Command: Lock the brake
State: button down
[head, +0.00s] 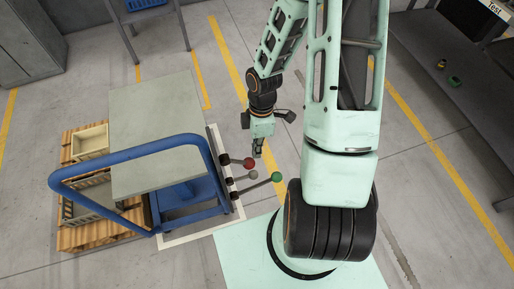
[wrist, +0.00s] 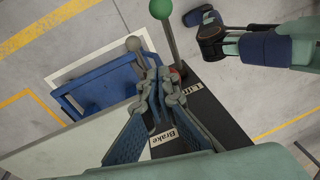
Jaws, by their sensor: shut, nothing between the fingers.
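A blue-framed lift cart (head: 180,195) carries several levers on its right side. One has a red knob (head: 249,162), one a grey knob (head: 253,174) and one a green knob (head: 277,177). In the wrist view, the green knob (wrist: 160,8) and grey knob (wrist: 133,43) show beyond the fingers. A "Brake" label (wrist: 164,138) lies on the dark panel (wrist: 222,118) close to my fingers. My gripper (head: 257,153) is shut and empty, pointing down right beside the red knob; I cannot tell whether it touches. The fingers (wrist: 158,95) hide part of the levers.
The cart's grey platform (head: 155,110) and blue push handle (head: 120,160) are left of my gripper. A wooden pallet (head: 85,238) with crates is farther left. A dark bench (head: 440,85) stands at the right. Open floor with yellow lines lies between.

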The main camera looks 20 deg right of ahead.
jog(key=shift+a+f+b, duration=0.15)
jog(key=shift+f+b, duration=0.15)
jog(key=shift+f, duration=0.35)
jog(key=shift+r, duration=0.1)
dwell(0.4)
